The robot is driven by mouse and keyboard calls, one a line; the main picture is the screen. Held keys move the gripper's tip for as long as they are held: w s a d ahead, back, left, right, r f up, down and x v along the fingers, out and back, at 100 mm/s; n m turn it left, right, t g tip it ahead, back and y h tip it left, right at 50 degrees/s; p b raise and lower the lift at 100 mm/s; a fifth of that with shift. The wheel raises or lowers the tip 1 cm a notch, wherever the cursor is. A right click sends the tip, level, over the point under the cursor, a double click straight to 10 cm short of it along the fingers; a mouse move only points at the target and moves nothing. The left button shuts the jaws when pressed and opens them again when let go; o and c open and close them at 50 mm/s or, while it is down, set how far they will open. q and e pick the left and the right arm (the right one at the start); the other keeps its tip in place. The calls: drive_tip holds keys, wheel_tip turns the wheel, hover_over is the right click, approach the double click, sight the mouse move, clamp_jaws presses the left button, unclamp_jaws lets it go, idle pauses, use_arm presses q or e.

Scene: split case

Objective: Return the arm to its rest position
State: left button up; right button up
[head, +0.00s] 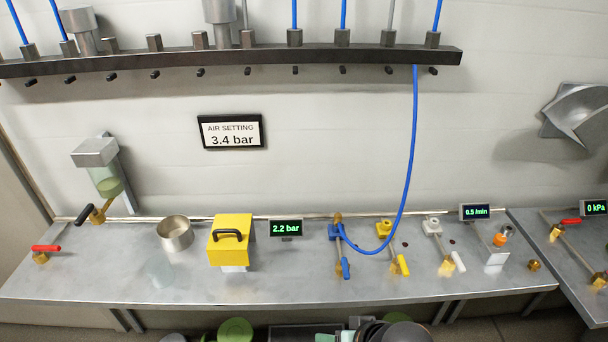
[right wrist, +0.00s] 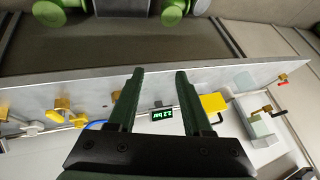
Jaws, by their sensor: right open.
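My right gripper (right wrist: 160,71) shows in the right wrist view with its two dark fingers spread apart. Nothing is between the fingers. The bench edge and a green-digit display (right wrist: 162,114) appear beyond them, apart from the fingers. Neither gripper nor arm shows in the head view. My left gripper is in no view.
The metal bench (head: 130,284) holds a yellow box (head: 231,243), a metal cup (head: 175,235), a 2.2 bar display (head: 286,228) and several valves. A blue hose (head: 411,150) hangs from the dark overhead rail (head: 350,57) to the blue-handled valve (head: 345,268). Green and dark round items lie below the bench.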

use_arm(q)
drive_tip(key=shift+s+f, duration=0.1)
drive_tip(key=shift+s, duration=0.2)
use_arm(e)
drive_tip(key=s+d+f+t, duration=0.2)
drive_tip(key=s+d+f, duration=0.3)
drive_tip(key=f, duration=0.2)
drive_tip(key=s+d+f+n+t+h, duration=0.1)
drive_tip(key=s+d+f+t, duration=0.1)
drive_tip(key=s+d+f, duration=0.3)
wheel_tip(320, 180, down, 2)
drive_tip(key=shift+d+f+h, duration=0.1)
drive_tip(key=shift+d+h, duration=0.2)
drive_tip(key=shift+d, duration=0.1)
